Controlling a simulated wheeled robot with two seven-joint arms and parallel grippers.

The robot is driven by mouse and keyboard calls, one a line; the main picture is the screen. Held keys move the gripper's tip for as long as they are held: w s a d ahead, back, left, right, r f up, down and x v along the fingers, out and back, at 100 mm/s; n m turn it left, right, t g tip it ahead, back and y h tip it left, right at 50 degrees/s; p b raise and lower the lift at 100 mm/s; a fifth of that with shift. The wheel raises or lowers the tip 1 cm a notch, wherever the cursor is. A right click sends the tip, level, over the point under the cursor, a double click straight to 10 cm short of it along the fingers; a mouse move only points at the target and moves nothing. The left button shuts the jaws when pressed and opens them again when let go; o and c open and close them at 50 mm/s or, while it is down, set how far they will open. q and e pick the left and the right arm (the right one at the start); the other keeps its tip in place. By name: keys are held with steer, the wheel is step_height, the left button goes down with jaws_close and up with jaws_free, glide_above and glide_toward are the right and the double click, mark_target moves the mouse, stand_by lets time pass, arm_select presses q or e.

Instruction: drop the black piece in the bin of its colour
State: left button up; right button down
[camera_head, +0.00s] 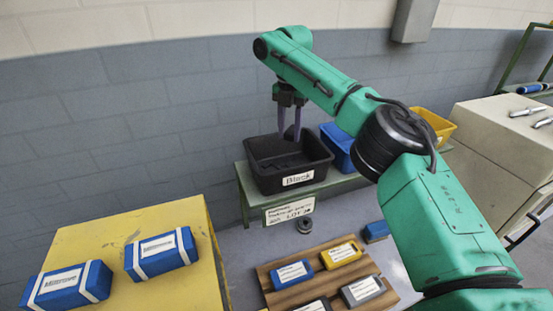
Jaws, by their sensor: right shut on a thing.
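The black bin (261,165), with a white "Black" label, stands on a green bench near the wall. A blue bin (339,148) stands to the right, partly behind my right arm. My left gripper is out of view.
A yellow bin (434,125) stands beyond my arm. A wooden board (272,269) in front holds several labelled pieces, one dark piece (315,304) cut by the frame. Two blue pieces (161,253) lie on a yellow table (95,237) at left. A beige cabinet stands right.

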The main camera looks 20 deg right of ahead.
mark_target(292, 141)
steer(key=f, duration=0.1)
steer(key=s+f, duration=0.1)
steer(key=f, duration=0.1)
steer(key=shift+s+d, duration=0.1)
steer(key=shift+s, duration=0.05)
steer(key=shift+w+f, duration=0.5)
steer(key=shift+w, duration=0.2)
steer(key=c, duration=0.7)
jaws_free()
steer(key=shift+c, duration=0.2)
steer(key=o, duration=0.3)
steer(key=shift+s+r, duration=0.15)
steer(key=shift+s, duration=0.1)
steer(key=shift+s+r, duration=0.1)
steer(key=shift+r, duration=0.15)
step_height(292, 141, up, 6)
steer(key=shift+r, duration=0.25)
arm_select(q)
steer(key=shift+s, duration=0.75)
arm_select(e)
steer(key=shift+s+r, duration=0.15)
steer(key=shift+r, duration=0.2)
